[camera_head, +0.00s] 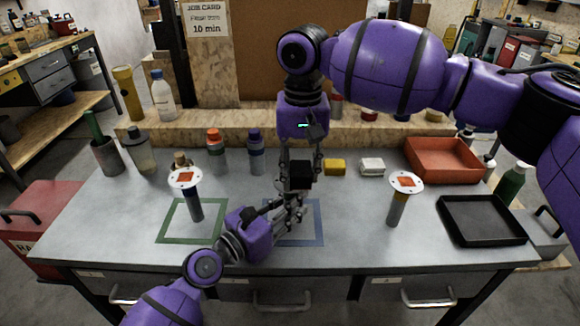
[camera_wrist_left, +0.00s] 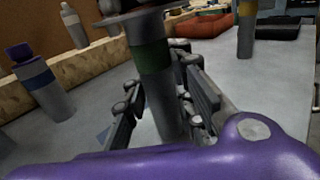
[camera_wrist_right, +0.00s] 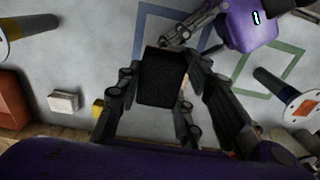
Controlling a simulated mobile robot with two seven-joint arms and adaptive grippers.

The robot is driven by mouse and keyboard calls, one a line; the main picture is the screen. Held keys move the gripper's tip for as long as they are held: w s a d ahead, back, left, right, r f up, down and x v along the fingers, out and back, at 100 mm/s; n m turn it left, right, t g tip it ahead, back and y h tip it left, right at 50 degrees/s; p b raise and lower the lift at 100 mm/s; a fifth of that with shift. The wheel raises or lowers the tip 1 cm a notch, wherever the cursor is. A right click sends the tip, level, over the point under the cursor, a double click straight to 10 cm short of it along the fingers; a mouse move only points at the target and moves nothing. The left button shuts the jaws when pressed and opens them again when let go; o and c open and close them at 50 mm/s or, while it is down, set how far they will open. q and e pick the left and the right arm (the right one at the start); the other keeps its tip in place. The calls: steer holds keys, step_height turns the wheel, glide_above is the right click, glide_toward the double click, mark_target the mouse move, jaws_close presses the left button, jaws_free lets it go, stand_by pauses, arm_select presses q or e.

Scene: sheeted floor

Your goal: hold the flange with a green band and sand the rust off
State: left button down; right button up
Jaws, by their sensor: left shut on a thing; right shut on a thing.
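The green-banded flange shows in the left wrist view as a grey stem with a green band (camera_wrist_left: 150,57) under a pale disc. My left gripper (camera_head: 290,208) is shut around its stem, above the blue outlined square (camera_head: 318,238). My right gripper (camera_head: 300,165) is shut on a black sanding block (camera_head: 301,182), which also shows in the right wrist view (camera_wrist_right: 162,80). The block is over the disc and seems to touch it. The disc's top face and any rust on it are hidden. The flange is mostly hidden in the head view.
A yellow-banded flange (camera_head: 398,208) stands at right. Bottles, a yellow block (camera_head: 334,167), a white block (camera_head: 372,166), a red tray (camera_head: 442,176) and a black tray (camera_head: 482,238) sit around.

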steer(key=shift+a+f, duration=0.15)
steer(key=shift+a, duration=0.05)
steer(key=shift+w+a, duration=0.1)
steer(key=shift+a, duration=1.75)
step_height(320, 180, up, 3)
steer(key=shift+w+f, duration=0.1)
steer(key=shift+r, duration=2.85)
steer(key=shift+s+f, duration=0.1)
steer(key=shift+s, duration=0.1)
steer(key=shift+f, duration=0.1)
